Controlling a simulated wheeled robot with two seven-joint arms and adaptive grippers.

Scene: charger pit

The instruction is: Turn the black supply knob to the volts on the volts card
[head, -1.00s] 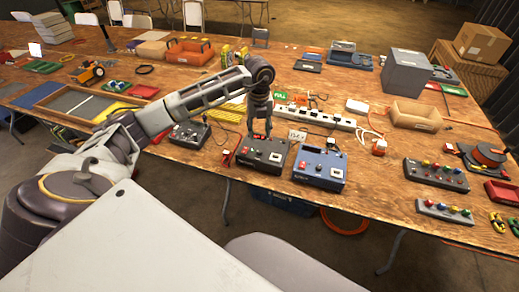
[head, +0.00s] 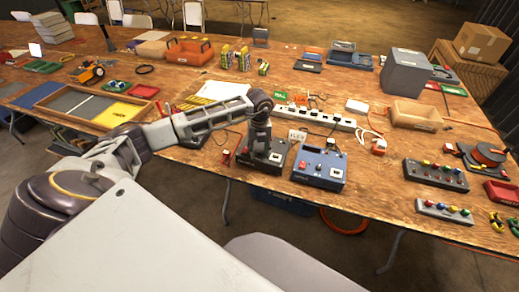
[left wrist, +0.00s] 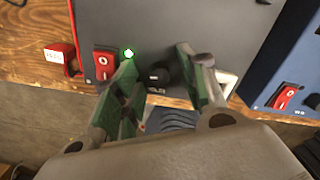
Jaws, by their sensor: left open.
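The black supply (head: 273,164) sits near the table's front edge; in the left wrist view its panel (left wrist: 185,20) shows a red switch (left wrist: 104,64), a lit green lamp (left wrist: 128,53) and the black knob (left wrist: 158,75). My left gripper (head: 262,156) points down over this supply. In the left wrist view its fingers (left wrist: 157,68) are open, one on each side of the knob; I cannot tell whether they touch it. A white card (head: 297,135), likely the volts card, stands behind the supplies; its writing is too small to read surely. My right gripper is not in view.
A blue supply (head: 319,168) stands close on the right of the black one. A white power strip (head: 315,117) lies behind. The table's front edge is close below.

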